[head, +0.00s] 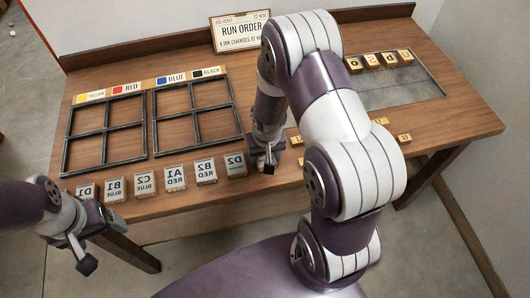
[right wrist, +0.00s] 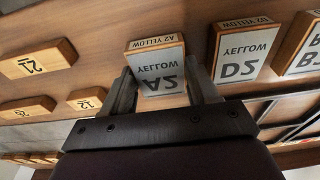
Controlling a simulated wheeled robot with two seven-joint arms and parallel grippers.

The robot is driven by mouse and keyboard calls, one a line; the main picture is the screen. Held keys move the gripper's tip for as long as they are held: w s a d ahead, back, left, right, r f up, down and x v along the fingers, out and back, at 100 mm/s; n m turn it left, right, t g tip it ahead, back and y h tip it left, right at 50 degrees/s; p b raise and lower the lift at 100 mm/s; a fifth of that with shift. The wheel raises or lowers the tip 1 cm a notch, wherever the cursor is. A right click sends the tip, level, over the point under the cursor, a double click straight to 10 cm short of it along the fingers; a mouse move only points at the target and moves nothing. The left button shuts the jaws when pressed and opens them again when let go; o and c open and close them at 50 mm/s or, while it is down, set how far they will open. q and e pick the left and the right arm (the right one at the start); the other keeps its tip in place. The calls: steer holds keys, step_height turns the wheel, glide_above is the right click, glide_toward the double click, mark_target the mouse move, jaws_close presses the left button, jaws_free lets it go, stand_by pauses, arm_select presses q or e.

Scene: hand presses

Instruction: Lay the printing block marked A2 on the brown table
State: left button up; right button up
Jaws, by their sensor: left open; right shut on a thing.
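The A2 printing block (right wrist: 158,70) has a grey face with mirrored lettering and a wooden side reading "A2 YELLOW". My right gripper (right wrist: 160,82) is shut on it in the right wrist view, with one finger on each side. In the head view my right gripper (head: 266,163) is at the table's front edge, right of the D2 block, and the A2 block is mostly hidden there. I cannot tell whether it touches the brown table (head: 455,125). My left gripper (head: 86,245) is open and empty, off the table's front left corner.
A row of blocks, including D2 (head: 236,165) and A1 (head: 175,178), stands along the front edge. Two black frames (head: 153,120) lie behind them. Small numbered wooden pieces (head: 404,137) lie on the right. A grey tray (head: 425,82) with lettered cubes is at the right back.

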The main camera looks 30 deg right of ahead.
steer(key=shift+s+f, duration=0.1)
steer(key=shift+f, duration=0.05)
steer(key=o, duration=1.1)
step_height(320, 180, up, 12)
steer(key=s+p, duration=0.1)
steer(key=s, duration=0.1)
steer(key=s+a+r+n, duration=0.3)
steer(key=s+a+r, duration=0.1)
steer(key=s, duration=0.3)
steer(key=shift+a, duration=0.65)
